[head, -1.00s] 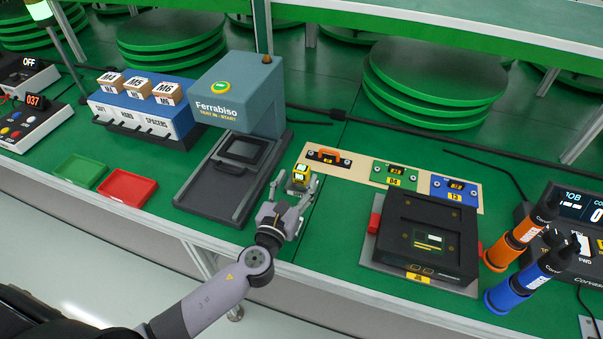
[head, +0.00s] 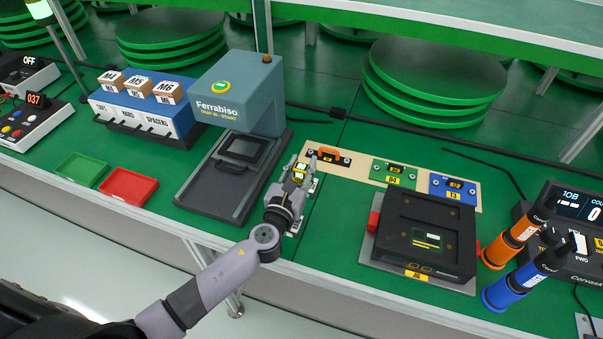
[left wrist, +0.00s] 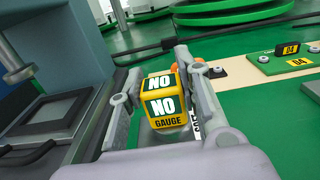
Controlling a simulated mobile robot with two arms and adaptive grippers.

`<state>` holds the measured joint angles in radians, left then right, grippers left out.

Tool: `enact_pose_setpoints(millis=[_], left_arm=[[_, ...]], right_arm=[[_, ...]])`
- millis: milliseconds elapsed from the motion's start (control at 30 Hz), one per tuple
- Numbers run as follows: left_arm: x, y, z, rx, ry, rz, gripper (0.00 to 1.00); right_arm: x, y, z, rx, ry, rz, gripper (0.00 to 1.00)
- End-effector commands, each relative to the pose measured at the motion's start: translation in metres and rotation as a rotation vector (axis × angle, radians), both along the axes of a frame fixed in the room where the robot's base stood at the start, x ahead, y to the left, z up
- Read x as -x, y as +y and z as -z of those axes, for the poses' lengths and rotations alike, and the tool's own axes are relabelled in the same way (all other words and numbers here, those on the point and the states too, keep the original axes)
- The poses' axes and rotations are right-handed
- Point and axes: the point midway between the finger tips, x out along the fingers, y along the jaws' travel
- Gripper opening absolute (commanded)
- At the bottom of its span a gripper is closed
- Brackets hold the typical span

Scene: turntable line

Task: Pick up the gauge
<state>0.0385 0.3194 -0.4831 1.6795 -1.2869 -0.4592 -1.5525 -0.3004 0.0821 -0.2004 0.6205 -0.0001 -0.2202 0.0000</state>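The gauge (left wrist: 165,104) is a small yellow block with green "NO" labels and the word "GAUGE" in the left wrist view. In the left wrist view the fingers of the left gripper (left wrist: 160,98) stand on either side of the gauge. A gap shows between the left finger and the gauge; the right finger is close to it, contact unclear. The gauge's lower part is partly hidden. My right gripper is not in view.
The grey Ferrabiso press (head: 240,95) stands close on the left. A beige board (head: 360,167) with several small plates lies behind and right. A black fixture (head: 425,235) stands to the right. Red (head: 128,187) and green (head: 80,170) trays lie at left.

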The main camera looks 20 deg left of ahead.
Motion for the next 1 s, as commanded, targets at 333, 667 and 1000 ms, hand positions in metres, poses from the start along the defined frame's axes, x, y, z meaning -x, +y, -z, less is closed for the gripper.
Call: enact_pose_setpoints(millis=[333, 667, 1000], left_arm=[[0.000, 0.000, 0.000, 0.000, 0.000, 0.000, 0.04], [0.000, 0.000, -0.001, 0.000, -0.002, 0.000, 0.00], [0.000, 0.000, -0.028, 0.000, -0.004, 0.000, 0.00]], right_arm=[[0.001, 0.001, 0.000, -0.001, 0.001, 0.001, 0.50], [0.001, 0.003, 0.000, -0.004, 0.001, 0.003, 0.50], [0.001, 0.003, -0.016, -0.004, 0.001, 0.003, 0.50]])
